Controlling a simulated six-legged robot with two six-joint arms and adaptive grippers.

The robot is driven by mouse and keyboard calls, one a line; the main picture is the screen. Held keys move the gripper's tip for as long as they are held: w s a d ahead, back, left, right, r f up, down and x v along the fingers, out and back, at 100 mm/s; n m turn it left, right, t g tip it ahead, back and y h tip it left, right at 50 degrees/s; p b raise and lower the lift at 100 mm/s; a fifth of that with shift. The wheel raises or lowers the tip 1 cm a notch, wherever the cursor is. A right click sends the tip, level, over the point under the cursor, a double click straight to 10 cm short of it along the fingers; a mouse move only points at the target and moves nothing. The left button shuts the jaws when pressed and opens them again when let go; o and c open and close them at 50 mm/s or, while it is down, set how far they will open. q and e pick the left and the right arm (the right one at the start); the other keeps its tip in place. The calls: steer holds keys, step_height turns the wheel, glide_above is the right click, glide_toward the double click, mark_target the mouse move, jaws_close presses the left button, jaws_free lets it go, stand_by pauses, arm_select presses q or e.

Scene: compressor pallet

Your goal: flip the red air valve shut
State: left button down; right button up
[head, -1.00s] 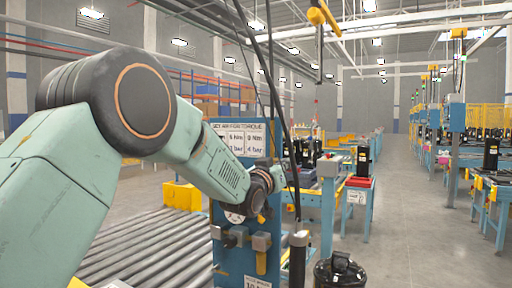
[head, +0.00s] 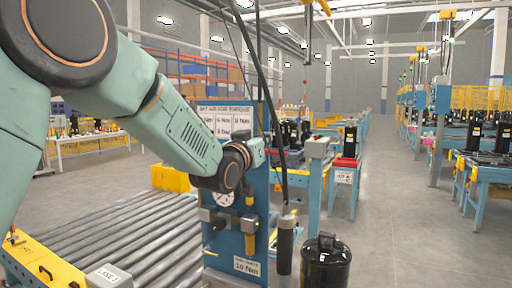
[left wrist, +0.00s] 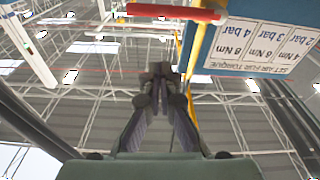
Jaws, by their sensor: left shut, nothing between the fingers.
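The red air valve shows as a red lever (left wrist: 175,13) at the top of the left wrist view, beside the blue panel (left wrist: 262,45) with the white torque labels. In the head view I cannot make out the lever; my wrist covers part of the panel (head: 215,240). My left gripper (left wrist: 160,72) is shut and empty, its fingertips together below the lever in the picture, with a visible gap between. In the head view the end of my left arm (head: 258,150) is in front of the panel, above the gauge (head: 222,198). My right gripper is out of view.
A black hose hangs past the panel to a dark cylindrical tool (head: 285,245). A black tank (head: 326,262) stands to the right of it. A roller conveyor (head: 130,235) lies left of the panel. The floor (head: 410,240) on the right is clear.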

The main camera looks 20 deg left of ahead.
arm_select(q)
steer(key=shift+s+a+f+b, duration=0.1)
steer(key=shift+s+f+b, duration=0.05)
steer(key=shift+s, duration=1)
steer(key=shift+s+a+f+b, duration=0.1)
steer(key=shift+s+f+b, duration=0.05)
steer(key=shift+s, duration=0.95)
steer(key=s+d+f+g+b, duration=0.1)
steer(key=s+f+g, duration=0.25)
steer(key=f, duration=0.95)
steer(key=s+f+g+y+b, duration=0.1)
steer(key=s+f+g, duration=0.3)
steer(key=f, duration=0.9)
steer(key=s+d+f+g+b, duration=0.15)
steer(key=s+f, duration=0.45)
steer(key=f, duration=0.7)
steer(key=s+f+g+b, duration=0.3)
steer(key=s+f+g, duration=0.2)
steer(key=s+f, duration=0.8)
steer(key=s+f+g+b, duration=0.3)
steer(key=s+f+g, duration=0.2)
steer(key=s+f, duration=0.9)
steer(key=s, duration=0.7)
steer(key=shift+f+g, duration=0.3)
